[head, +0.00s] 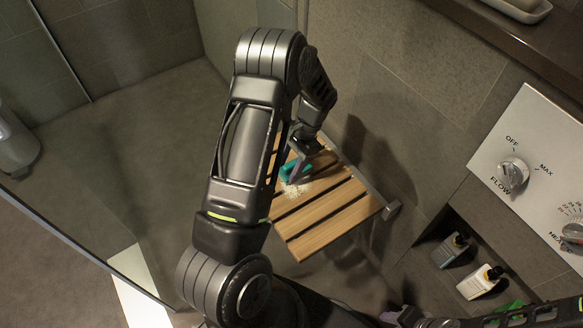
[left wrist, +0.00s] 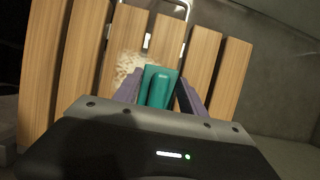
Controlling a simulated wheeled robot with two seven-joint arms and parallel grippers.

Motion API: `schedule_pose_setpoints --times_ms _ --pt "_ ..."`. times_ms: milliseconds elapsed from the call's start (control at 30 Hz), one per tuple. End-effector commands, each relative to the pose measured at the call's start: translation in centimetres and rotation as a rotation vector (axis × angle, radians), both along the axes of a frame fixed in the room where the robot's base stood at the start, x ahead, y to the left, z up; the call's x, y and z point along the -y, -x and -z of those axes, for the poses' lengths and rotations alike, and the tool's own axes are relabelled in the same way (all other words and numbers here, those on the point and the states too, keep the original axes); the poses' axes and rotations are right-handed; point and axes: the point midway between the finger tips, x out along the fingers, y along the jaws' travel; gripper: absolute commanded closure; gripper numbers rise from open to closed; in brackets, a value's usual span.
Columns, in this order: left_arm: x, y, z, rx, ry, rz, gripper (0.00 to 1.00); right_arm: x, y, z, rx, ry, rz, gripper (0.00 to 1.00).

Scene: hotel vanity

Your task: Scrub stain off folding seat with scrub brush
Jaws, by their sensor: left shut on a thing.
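The wooden slatted folding seat (head: 325,228) is folded down from the shower wall; its slats also fill the left wrist view (left wrist: 203,58). A pale, speckled stain (head: 297,189) lies on the slats and shows left of the brush in the left wrist view (left wrist: 124,68). My left gripper (head: 298,168) is shut on the teal scrub brush (head: 287,171), over the seat beside the stain. The brush shows between the purple fingers (left wrist: 159,86); its bristles are hidden, so contact is unclear. My right gripper (head: 393,316) is partly visible at the bottom right, its jaws unclear.
A glass panel edge (head: 85,245) runs at left. The floor left of the seat is clear.

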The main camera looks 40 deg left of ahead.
Motion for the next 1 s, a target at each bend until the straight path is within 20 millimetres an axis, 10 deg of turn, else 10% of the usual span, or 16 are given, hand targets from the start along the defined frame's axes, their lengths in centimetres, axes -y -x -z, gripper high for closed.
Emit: schedule_pose_setpoints --times_ms 1000 --pt "-3.5 -1.0 -0.1 -0.001 0.0 0.0 0.84 0.0 0.0 0.5 0.0 0.0 0.0 0.64"
